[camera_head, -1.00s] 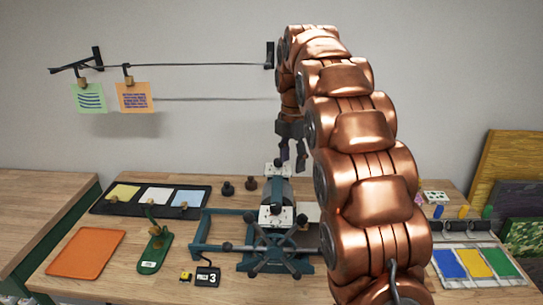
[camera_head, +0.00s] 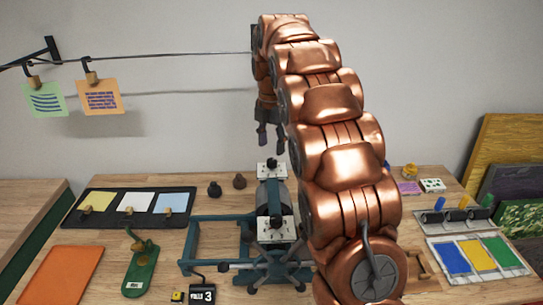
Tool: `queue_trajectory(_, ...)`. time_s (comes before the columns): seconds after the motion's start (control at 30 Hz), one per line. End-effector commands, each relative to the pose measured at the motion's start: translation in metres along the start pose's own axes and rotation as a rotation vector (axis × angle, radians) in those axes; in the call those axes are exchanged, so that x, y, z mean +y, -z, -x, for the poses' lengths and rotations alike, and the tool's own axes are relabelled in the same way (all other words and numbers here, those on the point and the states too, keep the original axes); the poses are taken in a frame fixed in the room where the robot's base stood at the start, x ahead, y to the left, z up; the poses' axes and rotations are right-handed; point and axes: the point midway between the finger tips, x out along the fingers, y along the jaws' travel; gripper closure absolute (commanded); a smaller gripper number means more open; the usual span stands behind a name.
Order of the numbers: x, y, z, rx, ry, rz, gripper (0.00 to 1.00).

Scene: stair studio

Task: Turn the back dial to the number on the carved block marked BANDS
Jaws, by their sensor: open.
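The press (camera_head: 272,195) stands mid-bench with a dark roller and a spoked wheel in front. The back dial (camera_head: 270,165) is a small dark knob on a pale plate at its far end; a similar front dial (camera_head: 277,222) sits nearer. Their markings are too small to read. My gripper (camera_head: 271,146) hangs fingers down above the back dial, open and empty, seemingly apart from it. A black block (camera_head: 203,296) seems to read PULLS with a 3. I cannot make out a block marked BANDS; my arm hides part of the bench's right side.
A green stamp-like tool (camera_head: 142,267), an orange sheet (camera_head: 62,274) and a dark tray (camera_head: 87,219) lie left. A colour tray (camera_head: 436,262) lies right. Cards hang from a wall line (camera_head: 170,56).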

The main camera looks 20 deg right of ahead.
Motion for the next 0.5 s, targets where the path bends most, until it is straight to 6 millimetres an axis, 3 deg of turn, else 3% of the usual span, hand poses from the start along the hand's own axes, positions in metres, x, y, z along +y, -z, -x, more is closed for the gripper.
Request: queue_trajectory(0.5,-0.002,-0.002,-0.045,0.002,0.001,-0.004,0.44)
